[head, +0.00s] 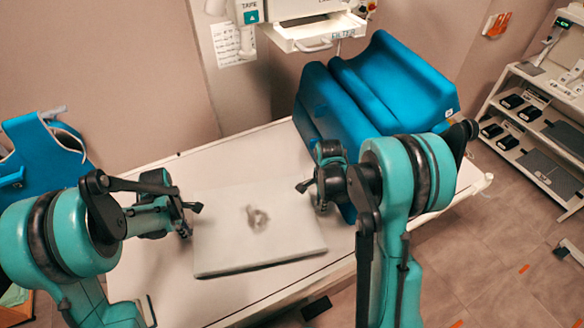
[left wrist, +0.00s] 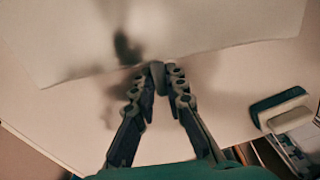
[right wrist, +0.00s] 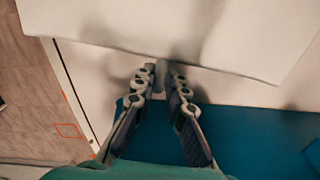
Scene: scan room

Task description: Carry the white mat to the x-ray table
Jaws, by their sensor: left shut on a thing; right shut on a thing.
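The white mat (head: 285,228), a flat pale slab with a small grey object (head: 257,218) near its middle, is over the long white x-ray table (head: 215,165). I cannot tell whether it touches the table top. My left gripper (head: 192,220) is at the mat's left edge, shut on a small grey tab there. The fingers and tab show in the left wrist view (left wrist: 158,80). My right gripper (head: 312,194) is at the mat's right edge, shut on a similar tab, seen in the right wrist view (right wrist: 162,78). The tabs are mostly hidden by the fingers.
A large blue cushion (head: 405,80) lies on the table's far right part, close to my right gripper. A white machine with a tray (head: 310,35) hangs above the back. A blue chair (head: 40,155) stands at left, shelves (head: 530,125) at right. Bare table top lies behind the mat.

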